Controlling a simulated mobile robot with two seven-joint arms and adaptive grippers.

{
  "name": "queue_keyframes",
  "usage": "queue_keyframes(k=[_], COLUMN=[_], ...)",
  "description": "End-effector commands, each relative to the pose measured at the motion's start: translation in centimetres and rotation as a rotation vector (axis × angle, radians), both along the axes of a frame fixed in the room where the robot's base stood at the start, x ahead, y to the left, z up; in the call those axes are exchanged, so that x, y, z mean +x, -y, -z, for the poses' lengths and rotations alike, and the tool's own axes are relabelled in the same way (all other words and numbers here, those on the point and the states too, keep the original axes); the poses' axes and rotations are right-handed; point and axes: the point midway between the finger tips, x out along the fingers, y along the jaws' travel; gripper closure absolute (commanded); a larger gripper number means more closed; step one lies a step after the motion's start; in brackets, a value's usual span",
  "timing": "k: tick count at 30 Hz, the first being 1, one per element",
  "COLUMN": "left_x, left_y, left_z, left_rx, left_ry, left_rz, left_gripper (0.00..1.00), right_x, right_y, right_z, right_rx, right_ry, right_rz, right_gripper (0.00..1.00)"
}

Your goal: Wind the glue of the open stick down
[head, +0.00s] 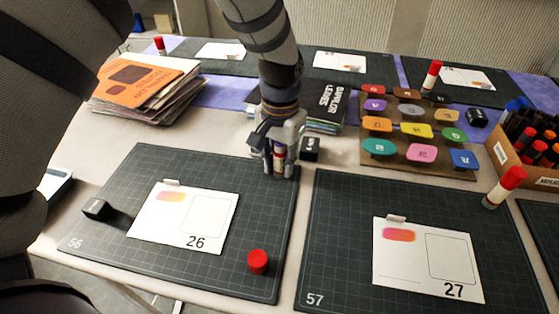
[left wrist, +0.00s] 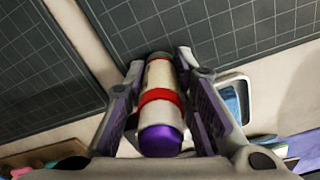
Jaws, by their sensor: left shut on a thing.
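My left gripper (head: 279,163) is shut on the open glue stick (head: 279,157), at the far right corner of the mat marked 56 (head: 110,180). In the left wrist view the glue stick (left wrist: 160,107) lies between both fingers, with a white body and a red collar. Purple glue (left wrist: 159,140) stands out past the collar, at the end towards the camera. The stick looks upright; whether its base touches the mat is unclear. A red cap (head: 258,262) lies apart on the mat's front right. My right gripper is not in view.
Card 26 (head: 170,232) lies on this mat, with a black block (head: 96,209) at its left. Another black block (head: 311,149) stands just right of the gripper. Stacked papers (head: 150,90) and a tile board (head: 400,152) lie behind.

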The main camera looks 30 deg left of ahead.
Motion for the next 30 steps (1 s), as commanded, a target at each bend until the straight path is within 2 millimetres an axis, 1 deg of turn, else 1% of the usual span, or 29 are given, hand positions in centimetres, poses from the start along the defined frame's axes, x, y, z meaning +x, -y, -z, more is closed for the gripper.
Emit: queue_keyframes(k=[3, 5, 6, 10, 12, 16, 18, 20, 24, 27, 30], left_x=[-0.14, -0.14, -0.14, -0.17, -0.17, -0.19, -0.20, -0.20, -0.21, -0.24, -0.24], left_y=[-0.10, -0.08, -0.12, -0.17, -0.17, -0.21, -0.21, -0.23, -0.25, -0.18, -0.16], left_z=[0.34, 0.37, 0.35, 0.30, 0.25, 0.17, 0.12, 0.08, 0.18, 0.20, 0.19], left_rx=[0.004, 0.004, 0.004, 0.005, 0.005, 0.005, 0.006, 0.004, 0.005, 0.003, 0.002], left_ry=[-0.006, -0.007, -0.007, -0.008, -0.007, -0.007, -0.007, -0.006, -0.004, -0.007, -0.008], left_rz=[-0.230, -0.323, -0.412, -0.642, -0.794, -1.003, -1.149, -1.236, -1.497, -1.576, -1.574], left_gripper=[0.99, 0.99, 0.99, 0.99, 0.99, 0.99, 0.99, 0.99, 0.99, 0.99, 0.99], right_x=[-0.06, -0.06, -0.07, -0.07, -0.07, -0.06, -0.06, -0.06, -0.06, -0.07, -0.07], right_y=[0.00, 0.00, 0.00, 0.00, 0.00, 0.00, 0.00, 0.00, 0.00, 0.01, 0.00], right_z=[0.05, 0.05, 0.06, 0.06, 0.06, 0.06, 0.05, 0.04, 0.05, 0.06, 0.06], right_rx=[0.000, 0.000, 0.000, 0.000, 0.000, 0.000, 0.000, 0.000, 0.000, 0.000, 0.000], right_ry=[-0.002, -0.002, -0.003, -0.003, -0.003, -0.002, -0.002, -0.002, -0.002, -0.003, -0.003], right_rz=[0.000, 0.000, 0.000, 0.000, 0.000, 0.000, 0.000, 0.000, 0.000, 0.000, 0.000], right_gripper=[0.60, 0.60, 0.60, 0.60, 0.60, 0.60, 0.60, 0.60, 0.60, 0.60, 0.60])
